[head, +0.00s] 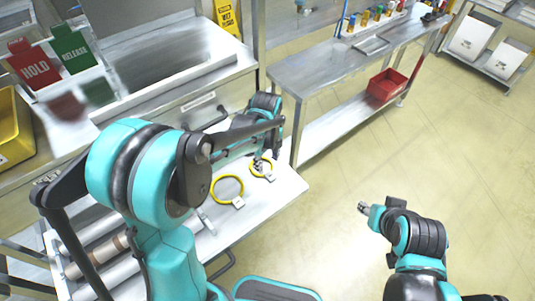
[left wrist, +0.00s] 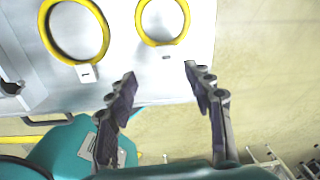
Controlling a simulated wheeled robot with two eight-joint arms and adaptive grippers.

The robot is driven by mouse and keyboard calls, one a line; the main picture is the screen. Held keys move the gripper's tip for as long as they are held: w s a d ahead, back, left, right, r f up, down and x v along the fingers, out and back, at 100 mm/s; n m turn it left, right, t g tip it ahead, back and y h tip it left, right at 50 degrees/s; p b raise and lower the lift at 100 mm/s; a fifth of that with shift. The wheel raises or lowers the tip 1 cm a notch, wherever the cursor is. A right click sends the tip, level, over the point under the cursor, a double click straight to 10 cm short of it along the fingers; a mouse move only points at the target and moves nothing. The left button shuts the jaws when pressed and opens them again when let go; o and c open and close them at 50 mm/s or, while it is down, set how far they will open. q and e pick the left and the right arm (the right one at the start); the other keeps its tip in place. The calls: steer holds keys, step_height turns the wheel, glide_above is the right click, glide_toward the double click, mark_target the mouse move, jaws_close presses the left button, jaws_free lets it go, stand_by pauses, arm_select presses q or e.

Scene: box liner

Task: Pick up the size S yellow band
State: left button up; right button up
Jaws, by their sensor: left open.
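Two yellow bands with small white tags lie flat on the white tabletop (head: 262,205). The smaller band (head: 258,177), which looks like the size S one, is on the right; it also shows in the left wrist view (left wrist: 187,22), cut by the top edge. The larger band (head: 226,175) lies to its left, also in the left wrist view (left wrist: 107,36). The tag lettering is too small to read. My left gripper (head: 262,163) is open and empty above the smaller band, partly covering it; its fingertips (left wrist: 160,71) flank the tag side. My right gripper (head: 363,208) is over open floor.
Rolls (head: 92,243) lie at the table's left. HOLD and RELEASE signs (head: 70,50) stand on the left bench. A metal bench (head: 320,68) with a red bin (head: 386,84) on its lower shelf stands behind.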

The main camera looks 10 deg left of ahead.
mark_target(270, 174)
arm_select(q)
steer(key=shift+w+d+f+m, duration=0.15)
steer(key=shift+w+f+m, duration=0.05)
steer(key=shift+w+m, duration=0.25)
step_height(270, 174, down, 3)
steer(key=shift+r+m+b, duration=0.1)
steer(key=shift+m+b, duration=0.15)
steer(key=shift+b, duration=0.15)
step_height(270, 174, down, 5)
steer(key=shift+w+d+f+b, duration=0.15)
steer(key=shift+b, duration=1)
steer(key=shift+c, duration=0.7)
jaws_close()
